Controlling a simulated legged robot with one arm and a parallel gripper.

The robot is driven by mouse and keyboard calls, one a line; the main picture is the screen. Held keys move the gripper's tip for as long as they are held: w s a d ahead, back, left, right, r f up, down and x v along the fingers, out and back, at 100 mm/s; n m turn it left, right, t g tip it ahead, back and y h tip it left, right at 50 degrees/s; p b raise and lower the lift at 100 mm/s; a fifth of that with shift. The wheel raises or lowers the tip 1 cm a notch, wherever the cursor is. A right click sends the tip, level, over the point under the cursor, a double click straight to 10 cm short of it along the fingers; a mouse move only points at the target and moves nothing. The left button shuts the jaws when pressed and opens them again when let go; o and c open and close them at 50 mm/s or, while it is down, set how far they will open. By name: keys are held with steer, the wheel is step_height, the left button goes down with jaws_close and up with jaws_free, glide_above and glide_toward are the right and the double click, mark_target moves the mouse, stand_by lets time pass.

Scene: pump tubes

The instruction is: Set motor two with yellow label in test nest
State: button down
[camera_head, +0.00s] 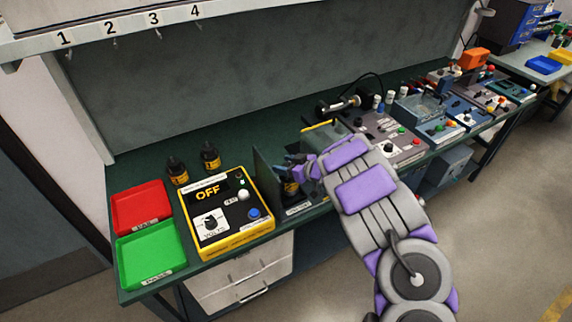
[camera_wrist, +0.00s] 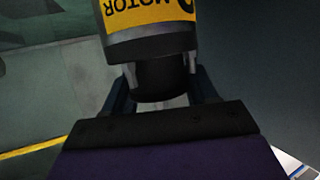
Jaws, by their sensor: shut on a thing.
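My gripper (camera_head: 298,176) is shut on a dark motor with a yellow label (camera_head: 290,187), right of an upright dark panel on the bench. In the wrist view the motor (camera_wrist: 150,15) fills the top centre, its "MOTOR" lettering upside down and its number cut off. Its dark narrower end lies between the fingers (camera_wrist: 162,90). A labelled plate (camera_head: 297,209) is at the bench's front edge below the held motor. Whether the motor touches it, and whether this is the test nest, I cannot tell.
A yellow tester (camera_head: 228,212) reading "OFF" stands left of the panel (camera_head: 268,178). Two dark bottle-shaped units with yellow labels, one (camera_head: 177,171) and another (camera_head: 210,157), stand behind it. Red (camera_head: 141,207) and green (camera_head: 151,254) trays are far left. Control boxes (camera_head: 385,135) crowd the right.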

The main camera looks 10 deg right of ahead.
steer(key=shift+w+f, duration=0.15)
steer(key=shift+f, duration=0.75)
steer(key=shift+r, duration=0.1)
steer(key=c, duration=0.6)
jaws_free()
steer(key=shift+f, duration=0.2)
steer(key=p+v, duration=0.2)
steer(key=v, duration=1)
steer(key=shift+s, duration=0.3)
